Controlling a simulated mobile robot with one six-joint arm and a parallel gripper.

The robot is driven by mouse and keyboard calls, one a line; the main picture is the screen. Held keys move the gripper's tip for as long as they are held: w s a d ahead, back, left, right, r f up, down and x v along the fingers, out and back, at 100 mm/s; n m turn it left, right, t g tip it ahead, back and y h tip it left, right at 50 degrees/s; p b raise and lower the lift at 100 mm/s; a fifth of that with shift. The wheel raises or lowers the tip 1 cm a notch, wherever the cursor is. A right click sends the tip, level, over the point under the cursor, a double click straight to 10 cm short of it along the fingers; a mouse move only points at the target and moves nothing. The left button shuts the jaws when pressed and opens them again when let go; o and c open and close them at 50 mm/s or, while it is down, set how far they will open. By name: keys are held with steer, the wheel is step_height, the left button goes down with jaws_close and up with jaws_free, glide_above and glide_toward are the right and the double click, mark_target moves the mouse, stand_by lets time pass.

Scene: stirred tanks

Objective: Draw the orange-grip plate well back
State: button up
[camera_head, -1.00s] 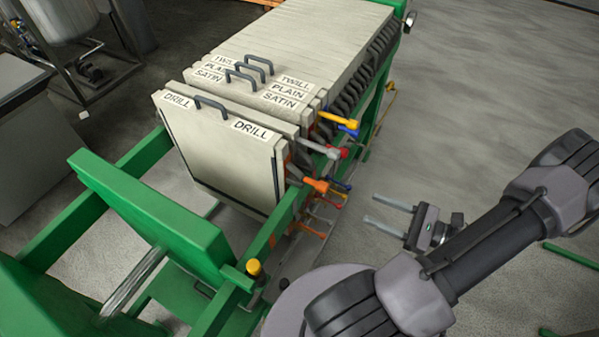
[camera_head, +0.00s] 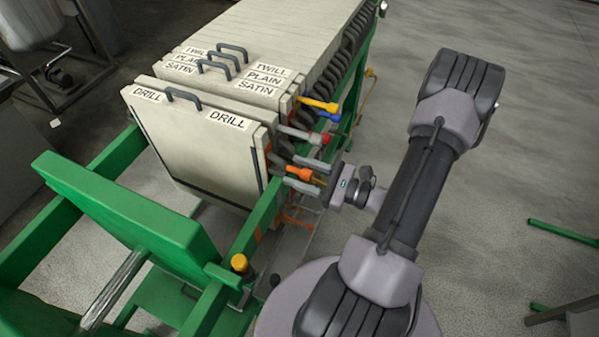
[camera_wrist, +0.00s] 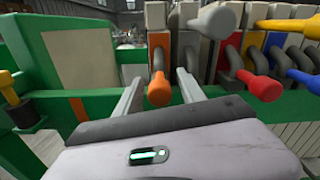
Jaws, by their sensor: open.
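The orange grip (camera_head: 303,173) sticks out from the side of the front plate (camera_head: 190,150), labelled DRILL, which hangs upright in the green frame. In the wrist view the orange grip (camera_wrist: 159,91) shows end-on below an orange-marked plate edge. My gripper (camera_head: 308,175) is open, with one finger on each side of the orange grip. In the wrist view my gripper (camera_wrist: 158,92) has the grip's knob between its two fingers, with a visible gap on both sides.
Grey-white (camera_wrist: 207,22), red (camera_wrist: 262,85), yellow and blue grips stand close to the right in the wrist view. Behind the DRILL plate are plates labelled SATIN, PLAIN and TWILL. A green end block (camera_head: 125,210) stands in front, with open space between.

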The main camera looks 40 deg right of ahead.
steer(key=shift+c, duration=0.5)
jaws_close()
stand_by(0.8)
